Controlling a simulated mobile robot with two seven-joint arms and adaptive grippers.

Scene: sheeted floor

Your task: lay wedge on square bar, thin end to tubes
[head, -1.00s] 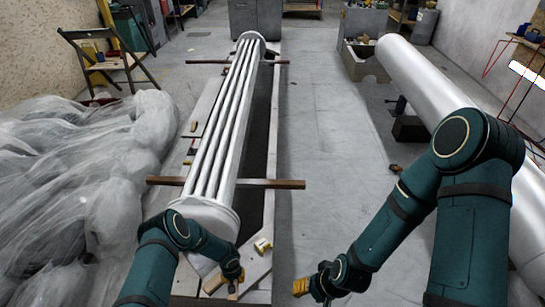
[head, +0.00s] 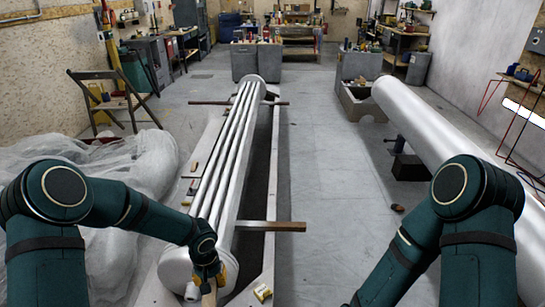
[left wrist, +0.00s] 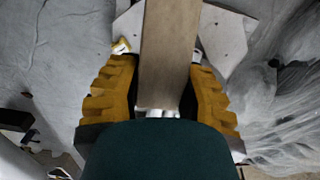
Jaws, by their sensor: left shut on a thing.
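My left gripper (head: 208,280) is at the near end of the tube bundle, in front of its round end plate (head: 172,266). It is shut on a wooden wedge (head: 209,298), which hangs low at the bottom of the head view. In the left wrist view the wedge (left wrist: 168,55) lies between the yellow fingers (left wrist: 160,100); I cannot tell which end is thin. The long grey tubes (head: 228,140) run away from me. The near square bar (head: 272,226) crosses under them and sticks out to the right. My right gripper is out of view.
A farther bar (head: 275,103) crosses under the tubes. A small yellow and white object (head: 262,292) lies right of the wedge. Crumpled plastic sheeting (head: 120,165) is at left, a large metal cylinder (head: 430,125) at right. The floor (head: 330,190) between is mostly clear.

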